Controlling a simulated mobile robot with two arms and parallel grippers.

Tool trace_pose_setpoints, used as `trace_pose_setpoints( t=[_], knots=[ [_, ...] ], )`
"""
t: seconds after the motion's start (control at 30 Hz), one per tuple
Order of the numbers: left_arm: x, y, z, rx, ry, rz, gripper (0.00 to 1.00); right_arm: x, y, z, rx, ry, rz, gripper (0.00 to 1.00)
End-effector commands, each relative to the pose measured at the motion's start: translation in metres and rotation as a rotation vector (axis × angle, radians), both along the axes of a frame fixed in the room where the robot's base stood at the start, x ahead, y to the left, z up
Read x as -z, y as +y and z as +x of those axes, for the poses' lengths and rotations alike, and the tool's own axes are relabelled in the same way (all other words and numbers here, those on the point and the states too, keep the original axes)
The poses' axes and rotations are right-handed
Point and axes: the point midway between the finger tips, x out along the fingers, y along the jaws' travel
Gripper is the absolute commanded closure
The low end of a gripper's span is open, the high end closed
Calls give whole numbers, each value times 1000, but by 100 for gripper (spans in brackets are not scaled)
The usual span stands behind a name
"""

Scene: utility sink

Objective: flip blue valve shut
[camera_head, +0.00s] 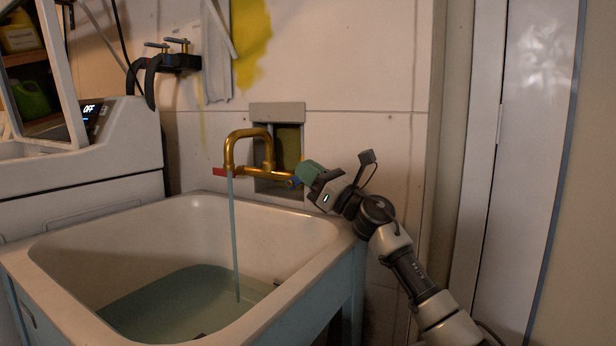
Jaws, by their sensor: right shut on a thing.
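The brass faucet (247,133) is mounted on the wall above the sink (190,219). A stream of water (235,240) runs from its spout into the basin. The blue valve (296,181) shows as a small blue patch at the right end of the brass pipe, mostly hidden by my right gripper. A red valve handle (219,172) is at the pipe's left end. My right gripper (306,175), with green fingers, reaches in from the right and is shut on the blue valve. My left gripper is not in view.
Water (180,300) stands in the basin. A white washing machine (85,165) is at the left, and hose taps (175,55) are on the wall above. A recessed wall box (278,112) is behind the faucet. A door (525,150) is at the right.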

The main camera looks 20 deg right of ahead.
Motion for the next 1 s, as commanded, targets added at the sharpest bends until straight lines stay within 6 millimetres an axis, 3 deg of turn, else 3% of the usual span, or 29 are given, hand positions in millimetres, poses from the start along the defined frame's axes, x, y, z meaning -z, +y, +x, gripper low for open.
trace_pose_setpoints(
  t=[0.1,0.13,0.27,0.67,0.9,1.0],
  knots=[
    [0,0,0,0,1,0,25,-1,0,0,0,-1,2,100],
    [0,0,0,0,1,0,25,-1,0,0,0,-1,2,85],
    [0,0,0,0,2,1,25,-1,0,0,0,0,1,65],
    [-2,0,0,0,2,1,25,4,-6,-5,2,2,0,64],
    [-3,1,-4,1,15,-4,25,26,-31,-39,2,3,-2,64],
    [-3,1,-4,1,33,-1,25,23,-47,-60,4,2,-4,64]
  ],
)
